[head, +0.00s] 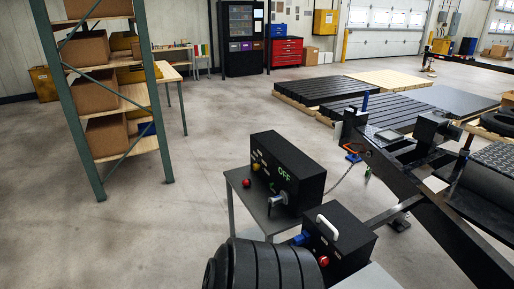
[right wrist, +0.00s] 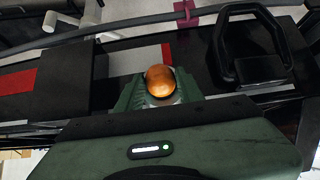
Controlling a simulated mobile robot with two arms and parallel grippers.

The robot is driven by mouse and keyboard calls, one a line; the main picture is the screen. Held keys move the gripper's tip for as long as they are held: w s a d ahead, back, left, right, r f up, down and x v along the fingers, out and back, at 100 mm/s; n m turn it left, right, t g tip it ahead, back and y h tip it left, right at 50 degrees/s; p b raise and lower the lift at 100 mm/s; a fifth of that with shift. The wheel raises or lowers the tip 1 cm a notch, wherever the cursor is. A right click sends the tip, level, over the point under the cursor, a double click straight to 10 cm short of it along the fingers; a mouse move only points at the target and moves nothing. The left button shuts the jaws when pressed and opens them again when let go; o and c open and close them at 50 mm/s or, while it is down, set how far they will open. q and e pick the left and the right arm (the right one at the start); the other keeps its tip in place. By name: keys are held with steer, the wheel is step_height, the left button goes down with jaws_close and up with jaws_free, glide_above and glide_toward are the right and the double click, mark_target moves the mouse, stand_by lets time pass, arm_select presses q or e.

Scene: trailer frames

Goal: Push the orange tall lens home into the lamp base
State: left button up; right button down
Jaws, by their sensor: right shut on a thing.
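The orange lens (right wrist: 160,79) is a rounded, glossy dome in the right wrist view. My right gripper (right wrist: 160,92) has its green fingers on both sides of the lens and is shut on it. A pale grey rim shows just under the lens, and I cannot tell whether it belongs to the lens or to the lamp base. The lamp base is not clearly seen, and how deep the lens sits is hidden. Neither the lens nor either gripper can be made out in the head view. My left gripper is in neither view.
In the wrist view, a dark beam with a red strip (right wrist: 16,80) lies behind the gripper, and a black frame (right wrist: 262,48) stands at right. In the head view, a black OFF box (head: 292,170), a handled box (head: 345,245) and black trailer frame (head: 445,215) are near.

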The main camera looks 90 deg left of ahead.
steer(key=shift+w, duration=0.1)
steer(key=c, duration=0.8)
jaws_free()
steer(key=shift+c, duration=0.2)
steer(key=shift+r, duration=0.1)
steer(key=v, duration=0.8)
steer(key=s+d+f+m+g+h+b, duration=0.15)
steer(key=s+f, duration=0.25)
steer(key=f, duration=0.6)
steer(key=s+d+f+b, duration=0.2)
steer(key=s+f, duration=0.3)
steer(key=f, duration=0.4)
steer(key=s+d+f+m+g+h+b, duration=0.15)
steer(key=s+f, duration=0.25)
steer(key=f, duration=0.6)
steer(key=s+a+f+g+b, duration=0.1)
steer(key=s+f, duration=0.4)
steer(key=s, duration=0.5)
steer(key=s+a+f+g+b, duration=0.1)
steer(key=s+a+f, duration=0.2)
steer(key=s+f, duration=0.3)
steer(key=s+a+f+g+b, duration=0.1)
steer(key=s+f, duration=0.5)
steer(key=s, duration=0.9)
steer(key=shift+s+a+n+g+b, duration=0.4)
steer(key=shift+a+g, duration=0.2)
steer(key=shift+a, duration=0.45)
